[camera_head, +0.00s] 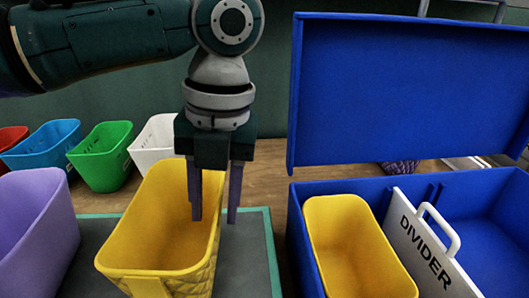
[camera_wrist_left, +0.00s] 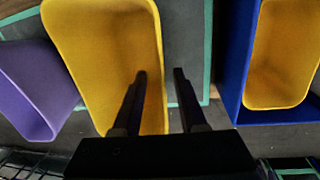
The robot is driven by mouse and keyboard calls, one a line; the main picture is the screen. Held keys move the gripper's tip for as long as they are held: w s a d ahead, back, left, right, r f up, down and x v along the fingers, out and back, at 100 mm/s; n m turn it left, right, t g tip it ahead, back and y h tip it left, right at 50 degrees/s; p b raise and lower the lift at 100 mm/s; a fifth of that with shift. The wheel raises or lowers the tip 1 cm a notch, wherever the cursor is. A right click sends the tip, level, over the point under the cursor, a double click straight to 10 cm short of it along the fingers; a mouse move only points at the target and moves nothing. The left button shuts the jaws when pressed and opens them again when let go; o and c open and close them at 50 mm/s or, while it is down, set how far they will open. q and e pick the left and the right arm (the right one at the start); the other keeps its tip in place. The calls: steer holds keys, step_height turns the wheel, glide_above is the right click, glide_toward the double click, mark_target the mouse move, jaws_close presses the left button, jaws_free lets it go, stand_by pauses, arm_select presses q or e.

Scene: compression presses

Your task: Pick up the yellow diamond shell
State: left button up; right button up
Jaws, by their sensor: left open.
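The yellow diamond shell (camera_head: 174,262) is an open-topped bin with a diamond pattern on its right outer wall. It stands on a dark mat with a green border. My left gripper (camera_head: 213,218) points down over its right wall, one finger over the inside and the other outside. The jaws are open and apart. In the left wrist view the gripper (camera_wrist_left: 160,74) has the right wall of the yellow diamond shell (camera_wrist_left: 105,45) between its fingers. Whether either finger touches the wall I cannot tell. My right gripper is in neither view.
A purple bin (camera_head: 36,228) stands close on the left. Red, blue, green (camera_head: 103,158) and white (camera_head: 155,140) bins line the back. On the right, an open blue case (camera_head: 296,240) holds another yellow bin (camera_head: 355,255) and a white divider (camera_head: 425,245); its raised lid (camera_head: 400,95) stands behind.

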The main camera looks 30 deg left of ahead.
mark_target(217, 237)
arm_select(q)
step_height(217, 237, down, 4)
steer(key=shift+s+a, duration=0.1)
steer(key=shift+a, duration=0.05)
jaws_close()
stand_by(1.4)
